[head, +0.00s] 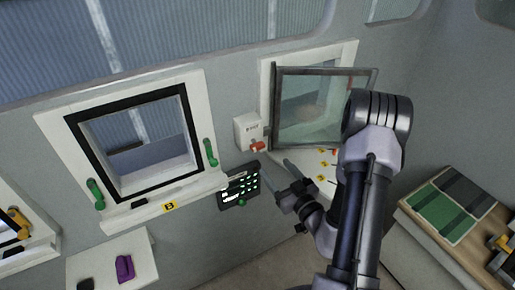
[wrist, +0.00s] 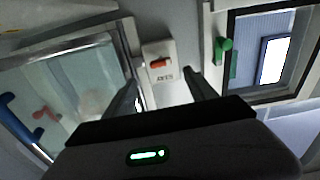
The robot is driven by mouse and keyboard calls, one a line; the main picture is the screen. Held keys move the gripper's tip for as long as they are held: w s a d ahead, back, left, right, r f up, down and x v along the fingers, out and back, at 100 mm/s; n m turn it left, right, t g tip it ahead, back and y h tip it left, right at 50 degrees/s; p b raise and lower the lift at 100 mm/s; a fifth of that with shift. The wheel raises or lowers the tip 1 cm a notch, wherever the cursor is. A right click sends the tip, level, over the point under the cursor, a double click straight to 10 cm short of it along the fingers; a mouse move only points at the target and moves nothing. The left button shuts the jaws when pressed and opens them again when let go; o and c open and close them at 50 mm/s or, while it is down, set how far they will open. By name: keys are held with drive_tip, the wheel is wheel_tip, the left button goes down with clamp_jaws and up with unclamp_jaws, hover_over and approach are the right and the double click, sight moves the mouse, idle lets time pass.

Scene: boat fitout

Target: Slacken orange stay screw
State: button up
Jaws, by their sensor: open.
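The orange screw (head: 258,147) sits low on a small white box (head: 246,130) on the wall, between the two windows. In the wrist view the orange screw (wrist: 160,62) shows as a short bar on the white box (wrist: 158,49), with dark lettering beside it that appears inverted. My gripper (wrist: 161,79) is open, its two dark fingers apart on either side of the box in the picture. Nothing is between them, and the screw lies beyond their tips. In the head view my gripper (head: 270,164) is just below the box; its exact distance is unclear.
A tilted-open glass window (head: 318,105) is right of the box. A window with green handles (head: 210,152) is left, above a yellow B label (head: 169,206). A dark panel with lit marks (head: 238,190) is below. A purple object (head: 125,268) lies on a white ledge.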

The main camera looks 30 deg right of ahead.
sight(260, 149)
drive_tip(key=w, duration=1)
drive_tip(key=shift+w+a+r, duration=0.1)
drive_tip(key=shift+w+a, duration=0.1)
drive_tip(key=c, duration=1.4)
